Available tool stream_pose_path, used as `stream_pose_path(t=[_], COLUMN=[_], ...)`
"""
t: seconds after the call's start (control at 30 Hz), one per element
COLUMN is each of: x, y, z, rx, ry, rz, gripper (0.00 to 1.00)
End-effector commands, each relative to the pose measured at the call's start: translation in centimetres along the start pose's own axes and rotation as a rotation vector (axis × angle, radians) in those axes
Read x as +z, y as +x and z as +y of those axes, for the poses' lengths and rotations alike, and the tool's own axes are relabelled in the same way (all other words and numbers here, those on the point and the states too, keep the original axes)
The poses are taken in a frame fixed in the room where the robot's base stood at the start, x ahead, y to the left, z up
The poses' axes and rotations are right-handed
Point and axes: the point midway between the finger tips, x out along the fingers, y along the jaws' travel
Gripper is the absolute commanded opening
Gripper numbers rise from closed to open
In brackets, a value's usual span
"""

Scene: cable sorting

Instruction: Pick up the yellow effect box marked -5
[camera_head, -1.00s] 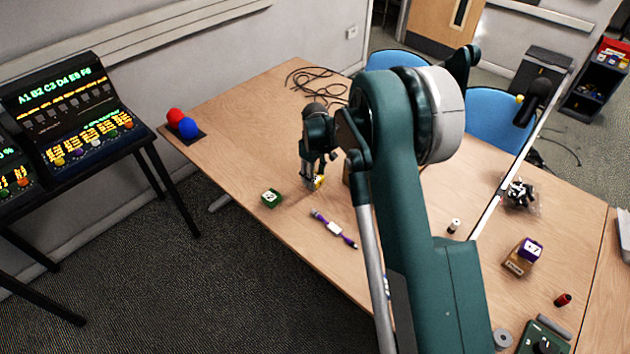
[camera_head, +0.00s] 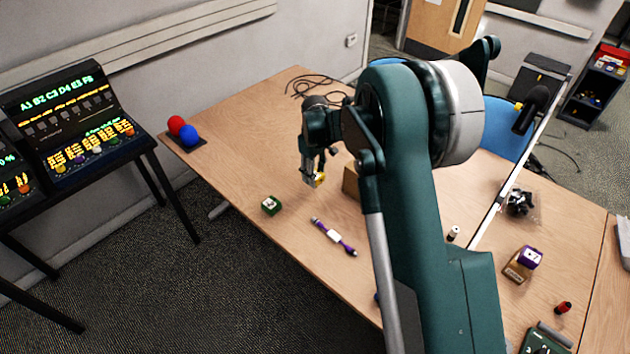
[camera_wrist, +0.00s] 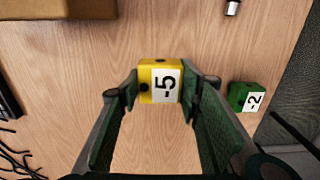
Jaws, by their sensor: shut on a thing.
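The yellow effect box (camera_wrist: 160,82) has a white label marked -5. In the wrist view it sits between the two fingertips of my gripper (camera_wrist: 162,88), which is shut on its sides. In the head view the yellow box (camera_head: 318,179) shows small at the tip of my gripper (camera_head: 316,174). The box looks to be held above the table (camera_head: 235,125), though the exact height is hard to tell. The box's far side is hidden.
A green box (camera_wrist: 246,97) marked -2 lies to the right in the wrist view and also shows in the head view (camera_head: 271,205). A purple cable piece (camera_head: 333,236) lies nearby. A brown box (camera_head: 351,182) stands just right of my gripper. Black cables (camera_head: 312,82) lie behind.

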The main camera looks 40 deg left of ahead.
Motion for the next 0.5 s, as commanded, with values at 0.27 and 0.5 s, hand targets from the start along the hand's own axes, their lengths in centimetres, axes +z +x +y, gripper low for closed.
stream_pose_path(t=[0.27,0.5], x=[0.0,0.0], y=[-3.5,-4.2], z=[0.0,0.0], rx=[0.0,0.0], ry=[0.0,0.0], rz=[0.0,0.0], gripper=[0.21,0.21])
